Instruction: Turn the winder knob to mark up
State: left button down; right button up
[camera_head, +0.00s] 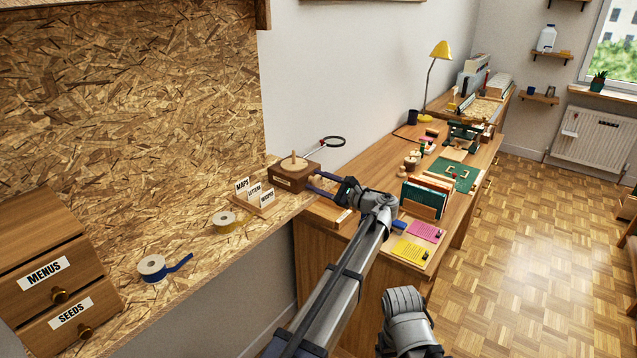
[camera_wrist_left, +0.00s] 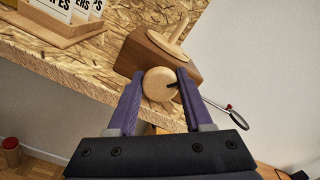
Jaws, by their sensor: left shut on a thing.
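The winder is a dark brown wooden box (camera_head: 291,181) on the chipboard ledge, with a pale disc and upright peg on top. The box (camera_wrist_left: 148,57) appears tilted in the left wrist view. Its round pale winder knob (camera_wrist_left: 158,86) faces the wrist camera, with a short dark mark (camera_wrist_left: 173,86) on the right of its face. My left gripper (camera_head: 317,183) is at the box's right side. In the left wrist view its purple fingers (camera_wrist_left: 159,90) are shut on the knob, one on each side.
A black-rimmed lens on a rod (camera_head: 333,142) stands out behind the box. A card holder (camera_head: 262,208) and tape rolls (camera_head: 224,218) are left on the ledge. The desk (camera_head: 352,229) stands right, with a green-and-brown file rack (camera_head: 425,196).

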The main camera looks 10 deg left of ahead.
pick_arm(q)
jog(key=shift+c, duration=1.5)
grip_release()
